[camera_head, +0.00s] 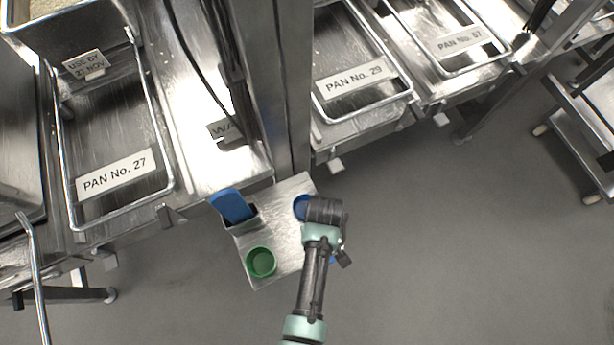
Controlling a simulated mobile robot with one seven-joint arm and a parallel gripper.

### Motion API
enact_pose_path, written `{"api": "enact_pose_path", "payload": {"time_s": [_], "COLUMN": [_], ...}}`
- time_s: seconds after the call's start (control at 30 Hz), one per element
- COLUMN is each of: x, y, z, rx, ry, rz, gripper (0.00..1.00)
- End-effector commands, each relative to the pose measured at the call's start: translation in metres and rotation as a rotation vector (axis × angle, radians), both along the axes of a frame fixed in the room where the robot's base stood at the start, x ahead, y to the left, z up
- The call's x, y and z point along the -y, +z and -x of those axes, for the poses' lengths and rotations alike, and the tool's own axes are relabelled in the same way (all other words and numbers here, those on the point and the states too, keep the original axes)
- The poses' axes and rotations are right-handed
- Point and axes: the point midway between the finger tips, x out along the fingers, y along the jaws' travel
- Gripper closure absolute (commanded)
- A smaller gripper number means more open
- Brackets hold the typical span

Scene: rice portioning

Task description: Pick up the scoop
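A blue object that looks like the scoop (232,205) stands tilted in a small metal holder (244,221) at the left of a small metal shelf (284,232). Its lower part is hidden inside the holder. My gripper (325,210) is over the right side of the shelf, to the right of the blue object and apart from it. The dark gripper body is seen from above, and its fingers cannot be made out. It partly covers a round blue container (301,206).
A green cup (261,262) stands at the shelf's front left.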

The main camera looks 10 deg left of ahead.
Motion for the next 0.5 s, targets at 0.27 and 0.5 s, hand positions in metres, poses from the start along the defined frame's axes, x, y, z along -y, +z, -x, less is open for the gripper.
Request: {"api": "enact_pose_path", "payload": {"time_s": [0.27,0.5], "x": [-0.0001,0.0000], "y": [-0.0070,-0.0067], "z": [-0.0001,0.0000], "rx": [0.001,0.001], "ry": [-0.001,0.000], "rz": [-0.001,-0.001], "gripper": [0.38,0.72]}}
